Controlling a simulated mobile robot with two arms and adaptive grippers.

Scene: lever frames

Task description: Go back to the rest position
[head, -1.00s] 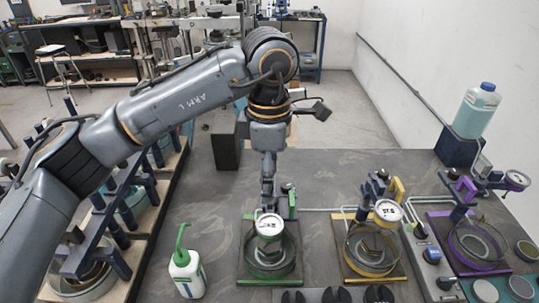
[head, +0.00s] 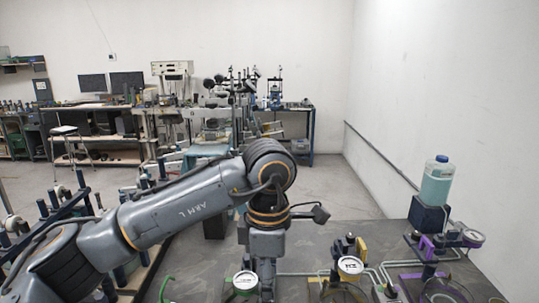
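My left arm (head: 180,215) comes in from the left, bends at a large dark joint and drops down over the workbench (head: 320,250). My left gripper (head: 267,291) is at the bottom edge, only its upper part showing. Its fingertips are cut off or hidden, so I cannot tell open from shut. It hangs just right of the green station's round gauge (head: 244,281); I cannot tell if they touch. My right gripper is not in view.
Right along the bench are the yellow station's gauge (head: 350,266), the purple station's gauge (head: 473,237) and a liquid bottle (head: 437,180) on a dark block. A green spout tip (head: 166,288) shows at the bottom. A rack with dark levers (head: 50,225) stands left. Floor lies beyond.

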